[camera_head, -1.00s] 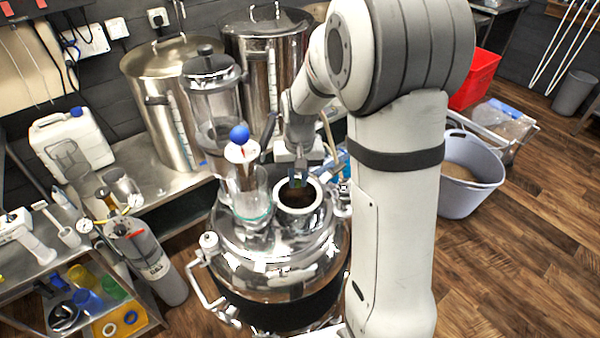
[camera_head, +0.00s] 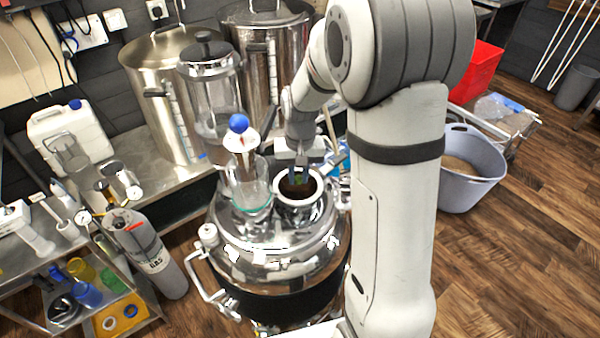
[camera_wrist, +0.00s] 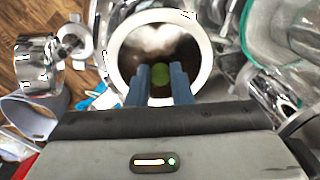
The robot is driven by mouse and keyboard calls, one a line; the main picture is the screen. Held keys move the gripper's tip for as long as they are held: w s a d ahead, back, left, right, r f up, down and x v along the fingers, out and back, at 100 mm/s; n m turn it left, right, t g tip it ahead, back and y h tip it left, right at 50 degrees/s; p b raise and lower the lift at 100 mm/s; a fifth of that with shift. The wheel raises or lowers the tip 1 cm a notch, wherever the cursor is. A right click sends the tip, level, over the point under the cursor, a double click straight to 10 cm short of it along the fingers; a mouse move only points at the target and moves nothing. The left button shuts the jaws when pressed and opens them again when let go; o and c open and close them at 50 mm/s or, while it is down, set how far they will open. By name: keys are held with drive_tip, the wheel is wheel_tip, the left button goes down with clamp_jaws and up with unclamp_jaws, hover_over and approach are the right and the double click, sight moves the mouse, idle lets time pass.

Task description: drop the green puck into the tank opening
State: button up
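The tank opening is a round port with a pale rim (camera_head: 318,200) on top of the shiny steel tank (camera_head: 235,240). In the wrist view the rim (camera_wrist: 205,52) surrounds a dark brown interior. My gripper (camera_head: 296,178) points down over the opening, its blue fingertips at or just inside the mouth. In the wrist view my gripper (camera_wrist: 160,80) has its two fingers on either side of the green puck (camera_wrist: 160,86), which fills the gap between them. The puck shows as a small green patch (camera_head: 301,180) in the head view. Its underside is hidden.
A glass vessel (camera_head: 250,190) with a blue ball on top stands on the tank just left of the opening. Steel pots (camera_head: 165,95) stand on the bench behind. A gas cylinder (camera_head: 150,255) is at left and a grey tub (camera_head: 470,180) at right.

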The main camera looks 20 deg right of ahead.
drive_tip(key=o, duration=0.5)
drive_tip(key=shift+c, duration=0.2)
wheel_tip(320, 180, up, 8)
drive_tip(key=shift+d+f+b, duration=0.1)
drive_tip(key=shift+f+b, duration=0.15)
drive_tip(key=shift+b, duration=0.45)
drive_tip(key=shift+r, duration=0.15)
drive_tip(key=s+r+n+t+b, duration=0.1)
drive_tip(key=s+r+t, duration=0.1)
drive_tip(key=s, duration=1.7)
drive_tip(key=shift+s+r+t, duration=0.35)
drive_tip(key=shift+s+t, duration=0.05)
drive_tip(key=shift+t, duration=0.3)
